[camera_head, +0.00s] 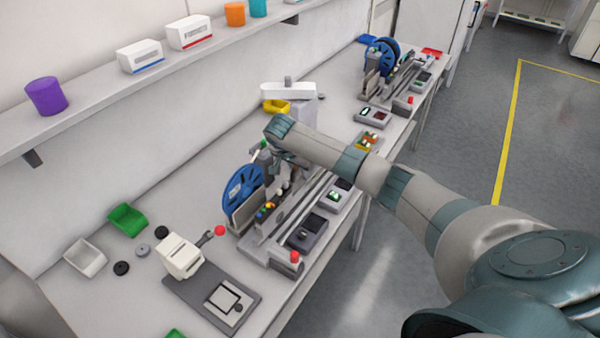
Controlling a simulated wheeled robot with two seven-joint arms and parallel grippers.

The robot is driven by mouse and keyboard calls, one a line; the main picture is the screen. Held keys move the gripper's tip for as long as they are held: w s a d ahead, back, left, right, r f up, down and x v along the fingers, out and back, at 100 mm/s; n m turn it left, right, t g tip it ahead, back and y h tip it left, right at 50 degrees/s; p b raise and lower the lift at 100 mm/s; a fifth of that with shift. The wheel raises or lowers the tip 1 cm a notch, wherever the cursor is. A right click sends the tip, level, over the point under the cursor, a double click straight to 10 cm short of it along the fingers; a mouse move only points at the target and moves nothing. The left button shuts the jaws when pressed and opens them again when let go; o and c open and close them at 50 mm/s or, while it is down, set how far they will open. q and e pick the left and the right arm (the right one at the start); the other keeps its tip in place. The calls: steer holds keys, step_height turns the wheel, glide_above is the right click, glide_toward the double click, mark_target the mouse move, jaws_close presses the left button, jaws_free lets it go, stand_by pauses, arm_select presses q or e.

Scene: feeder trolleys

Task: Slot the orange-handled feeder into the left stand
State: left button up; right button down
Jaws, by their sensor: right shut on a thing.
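My right arm reaches in from the right over the near bench station. Its gripper (284,160) points down there, shut on a feeder with a blue reel (243,188); the fingertips and the grip are mostly hidden by the wrist. I cannot make out an orange handle. The feeder is at the near stand (262,250), a grey base with rails; I cannot tell whether it is seated. A second stand (398,92) with another blue reel (383,55) is farther along the bench. My left gripper is not in view.
A white device on a dark plate (212,300), a green bin (127,219) and a white bin (85,257) are on the bench at lower left. A white box-topped unit (288,90) and a yellow bin (277,107) stand behind my wrist. A wall shelf (110,88) runs above.

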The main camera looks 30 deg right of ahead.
steer(key=shift+w+d+r, duration=0.15)
steer(key=c, duration=1.5)
jaws_free()
steer(key=shift+c, duration=0.2)
steer(key=shift+s, duration=0.2)
steer(key=shift+a+r+b, duration=0.25)
steer(key=shift+b, duration=0.05)
steer(key=b+v, duration=0.3)
steer(key=v, duration=0.7)
steer(key=shift+r, duration=0.15)
steer(key=w+p+v, duration=0.1)
steer(key=p+v, duration=0.1)
steer(key=v, duration=0.4)
steer(key=shift+s+r+p, duration=0.25)
steer(key=shift+s+p, duration=0.05)
steer(key=shift+s, duration=0.25)
steer(key=shift+a, duration=0.15)
